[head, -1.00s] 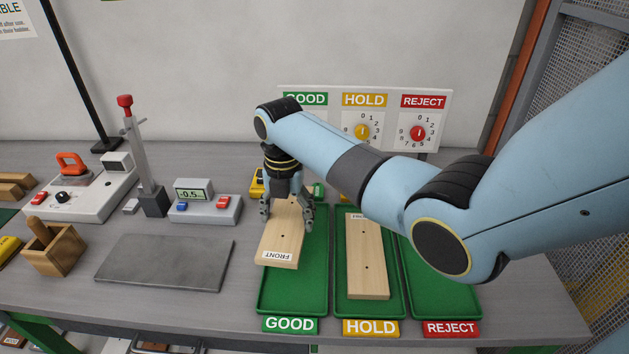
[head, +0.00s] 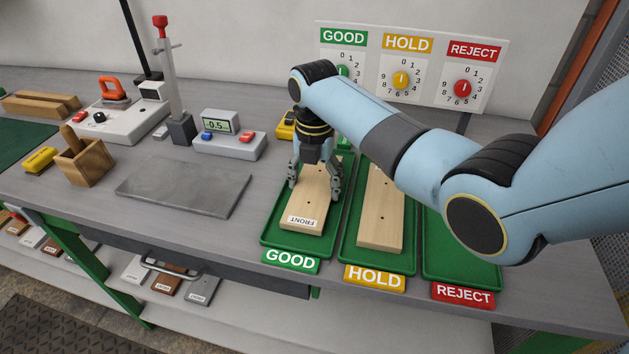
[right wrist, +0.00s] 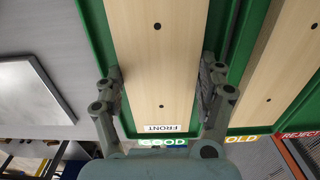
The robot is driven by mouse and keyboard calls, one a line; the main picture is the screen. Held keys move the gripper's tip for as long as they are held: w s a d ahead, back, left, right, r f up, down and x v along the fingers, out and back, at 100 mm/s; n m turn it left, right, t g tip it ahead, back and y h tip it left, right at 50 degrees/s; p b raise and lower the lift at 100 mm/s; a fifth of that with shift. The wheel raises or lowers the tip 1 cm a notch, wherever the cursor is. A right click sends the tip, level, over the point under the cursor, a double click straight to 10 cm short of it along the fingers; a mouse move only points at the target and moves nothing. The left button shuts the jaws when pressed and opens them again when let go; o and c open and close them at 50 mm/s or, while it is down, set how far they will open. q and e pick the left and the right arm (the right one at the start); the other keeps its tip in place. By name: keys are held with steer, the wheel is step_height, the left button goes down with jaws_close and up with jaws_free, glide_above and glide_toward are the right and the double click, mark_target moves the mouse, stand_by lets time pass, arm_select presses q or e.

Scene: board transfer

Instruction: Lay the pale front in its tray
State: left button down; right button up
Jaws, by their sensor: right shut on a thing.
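The pale front (head: 309,205) is a light wooden board with a FRONT label at its near end. It lies over the green GOOD tray (head: 291,247), within the tray's outline in the head view. My right gripper (head: 315,188) is shut on the board, one finger at each long edge. The right wrist view shows the board (right wrist: 155,60) between the two fingers (right wrist: 164,82), with green tray on both sides. I cannot tell whether the board touches the tray floor. My left gripper is not in view.
A second pale board (head: 381,215) lies in the HOLD tray (head: 377,262). The REJECT tray (head: 460,262) looks empty where visible. A grey plate (head: 184,188) lies to the left. A dial panel (head: 434,50) stands behind. My right arm hides part of the trays.

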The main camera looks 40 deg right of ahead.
stand_by(0.4)
steer(key=shift+f, duration=0.25)
steer(key=o, duration=1.5)
step_height(320, 180, up, 12)
steer(key=shift+f, duration=0.1)
